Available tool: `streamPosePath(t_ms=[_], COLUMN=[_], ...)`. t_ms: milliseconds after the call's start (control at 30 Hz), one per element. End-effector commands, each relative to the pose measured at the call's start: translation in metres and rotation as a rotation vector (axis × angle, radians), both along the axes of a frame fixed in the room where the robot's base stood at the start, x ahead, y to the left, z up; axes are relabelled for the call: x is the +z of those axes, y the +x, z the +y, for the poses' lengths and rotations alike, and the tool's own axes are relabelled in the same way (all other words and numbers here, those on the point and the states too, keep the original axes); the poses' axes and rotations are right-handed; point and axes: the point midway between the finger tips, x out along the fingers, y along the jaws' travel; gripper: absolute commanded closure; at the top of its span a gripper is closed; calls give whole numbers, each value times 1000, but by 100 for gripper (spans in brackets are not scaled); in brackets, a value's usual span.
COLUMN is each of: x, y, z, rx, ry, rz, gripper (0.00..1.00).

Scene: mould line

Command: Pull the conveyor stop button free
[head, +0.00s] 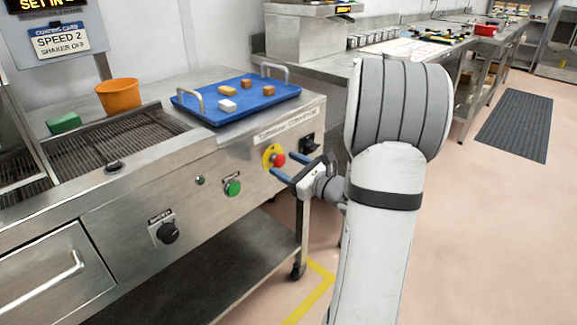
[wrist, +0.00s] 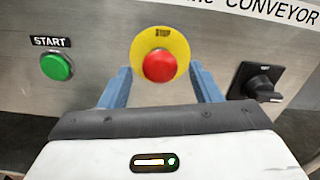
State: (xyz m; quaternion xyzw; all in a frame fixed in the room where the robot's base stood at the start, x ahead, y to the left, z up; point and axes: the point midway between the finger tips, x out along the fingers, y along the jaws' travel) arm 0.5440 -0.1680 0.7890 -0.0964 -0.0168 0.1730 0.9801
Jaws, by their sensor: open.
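The stop button is a red mushroom head (head: 278,160) on a yellow round plate on the conveyor's front panel. In the wrist view the red stop button (wrist: 160,65) is at top centre, below the printed word STOP. My gripper (head: 284,167) is open in front of the panel, its blue fingers on either side of the button. In the wrist view the fingers of my gripper (wrist: 162,84) stand left and right of the red head, with visible gaps. I cannot tell how far along the head the fingertips reach.
A green START button (wrist: 56,66) is left of the stop button, and a black rotary switch (wrist: 257,82) is to its right. Above, a blue tray (head: 215,117) with several small blocks rests on the conveyor top. An orange bucket (head: 119,95) stands behind the mesh belt.

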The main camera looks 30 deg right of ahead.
Motion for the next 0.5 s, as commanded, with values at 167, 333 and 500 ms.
streamPosePath(t_ms=[167, 333, 500], x=[1, 1, 1], y=[-19, -47, -66], z=[-9, -18, -25], rx=[-5, -5, -3], ry=[0, 2, 0], rz=[1, 1, 0], gripper=[43, 43, 43])
